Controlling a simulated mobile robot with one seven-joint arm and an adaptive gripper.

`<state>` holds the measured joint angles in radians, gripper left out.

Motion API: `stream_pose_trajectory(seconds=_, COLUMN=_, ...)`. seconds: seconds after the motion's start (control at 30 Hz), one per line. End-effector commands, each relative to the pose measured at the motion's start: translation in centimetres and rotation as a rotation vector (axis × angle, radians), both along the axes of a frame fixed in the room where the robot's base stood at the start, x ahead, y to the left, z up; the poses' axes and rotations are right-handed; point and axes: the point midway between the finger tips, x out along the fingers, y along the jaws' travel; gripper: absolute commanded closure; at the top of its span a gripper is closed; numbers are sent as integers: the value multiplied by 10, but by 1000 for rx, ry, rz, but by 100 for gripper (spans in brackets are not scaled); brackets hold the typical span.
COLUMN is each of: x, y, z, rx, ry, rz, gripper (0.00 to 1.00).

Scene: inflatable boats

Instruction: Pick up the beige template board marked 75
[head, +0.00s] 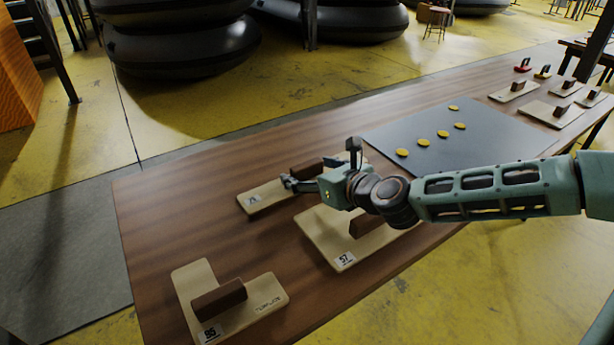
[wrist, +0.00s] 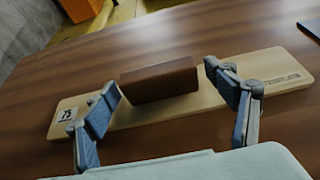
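The beige template board marked 75 (wrist: 68,114) is a long, narrow board lying flat on the brown table. A dark brown block handle (wrist: 160,80) stands up from its middle. In the head view the board (head: 262,197) lies partly behind my arm. My gripper (wrist: 160,88) is open, with one finger on each side of the handle in the wrist view. Both fingers appear apart from the block, and contact cannot be made out. In the head view my gripper (head: 296,184) is low over the board near its handle.
Board 57 (head: 318,236) lies right beside, under my arm. The L-shaped board 95 (head: 260,312) lies at the near end of the table (head: 150,220). A grey mat (head: 480,130) with several yellow discs lies further along, with more boards at the far end.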

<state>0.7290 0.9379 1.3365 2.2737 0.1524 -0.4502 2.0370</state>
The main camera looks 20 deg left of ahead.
Motion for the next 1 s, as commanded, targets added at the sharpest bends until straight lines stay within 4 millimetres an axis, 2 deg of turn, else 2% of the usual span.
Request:
stream_pose_trajectory(seconds=0.03, x=0, y=0, z=0, rx=0, ry=0, rz=0, gripper=30)
stream_pose_trajectory(seconds=0.4, x=0, y=0, z=1, rx=0, ry=-1, rz=0, gripper=69)
stream_pose_trajectory(seconds=0.77, x=0, y=0, z=8, rx=0, ry=-3, rz=0, gripper=69)
stream_pose_trajectory(seconds=0.97, x=1, y=0, z=36, rx=0, ry=-4, rz=-2, gripper=69)
stream_pose_trajectory(seconds=1.0, x=-5, y=0, z=43, rx=0, ry=-4, rz=0, gripper=69)
